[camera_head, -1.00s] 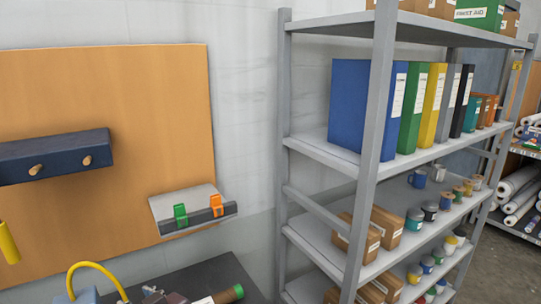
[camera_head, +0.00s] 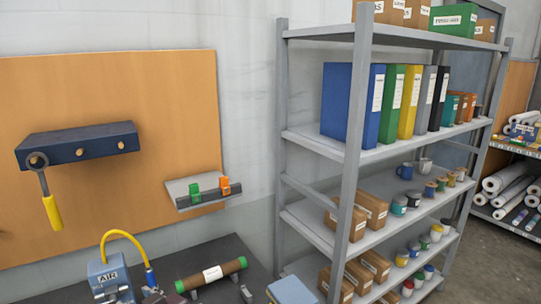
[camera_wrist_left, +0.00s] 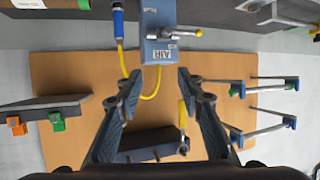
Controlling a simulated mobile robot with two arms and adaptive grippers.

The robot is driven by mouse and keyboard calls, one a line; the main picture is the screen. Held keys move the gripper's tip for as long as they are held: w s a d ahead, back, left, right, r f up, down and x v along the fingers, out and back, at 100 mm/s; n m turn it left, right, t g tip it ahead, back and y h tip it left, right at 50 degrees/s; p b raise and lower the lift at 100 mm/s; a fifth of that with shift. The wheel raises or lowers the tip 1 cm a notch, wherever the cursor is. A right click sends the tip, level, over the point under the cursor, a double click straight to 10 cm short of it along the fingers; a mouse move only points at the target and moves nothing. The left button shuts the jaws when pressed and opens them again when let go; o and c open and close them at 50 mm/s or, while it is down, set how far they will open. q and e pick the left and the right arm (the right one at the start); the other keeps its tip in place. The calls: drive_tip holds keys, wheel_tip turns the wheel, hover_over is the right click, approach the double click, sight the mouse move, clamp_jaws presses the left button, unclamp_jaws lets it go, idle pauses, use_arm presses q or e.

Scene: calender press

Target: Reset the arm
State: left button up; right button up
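My left gripper (camera_wrist_left: 157,80) shows in the left wrist view. Its two dark fingers are spread wide apart with nothing between them. Beyond them are the wooden wall board (camera_wrist_left: 75,75) and the blue AIR box (camera_wrist_left: 158,50) with its yellow hose. Neither gripper shows in the head view, and my right gripper is in no view.
In the head view, a dark peg rail (camera_head: 80,146) on the board holds a yellow-handled tool (camera_head: 52,211). A bracket (camera_head: 202,190) carries green and orange clips. Below stand the AIR box (camera_head: 110,278) and a brown roll (camera_head: 212,274). A loaded grey shelf (camera_head: 365,154) stands right.

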use_arm(q)
drive_tip(key=s+d+f+m+g+h, duration=0.1)
drive_tip(key=s+f+m+h, duration=0.1)
drive_tip(key=s+f, duration=0.4)
drive_tip(key=s+d+f+m+g+h, duration=0.1)
drive_tip(key=s+d+f+m+h, duration=0.1)
drive_tip(key=s+f, duration=0.4)
drive_tip(key=s+d+f+m+g+h, duration=0.1)
drive_tip(key=s+f+m+h, duration=0.2)
drive_tip(key=s+f, duration=0.3)
drive_tip(key=shift+d+f+m+g+h, duration=0.3)
drive_tip(key=shift+d+f+m, duration=0.15)
drive_tip(key=shift+m, duration=0.35)
drive_tip(key=s+d+f+m+g+h, duration=0.2)
drive_tip(key=s+d+m+h, duration=0.15)
drive_tip(key=s, duration=0.55)
wheel_tip(320, 180, down, 34)
drive_tip(key=s+g+b, duration=0.1)
drive_tip(key=s+b, duration=0.1)
drive_tip(key=b, duration=0.4)
drive_tip(key=s+a+f+g+b, duration=0.1)
drive_tip(key=s+f+b, duration=0.3)
drive_tip(key=s+f, duration=1.3)
drive_tip(key=shift+a+f+y, duration=0.35)
drive_tip(key=shift+a+f, duration=0.5)
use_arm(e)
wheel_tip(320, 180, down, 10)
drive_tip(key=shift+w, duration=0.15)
use_arm(q)
drive_tip(key=shift+w, duration=0.1)
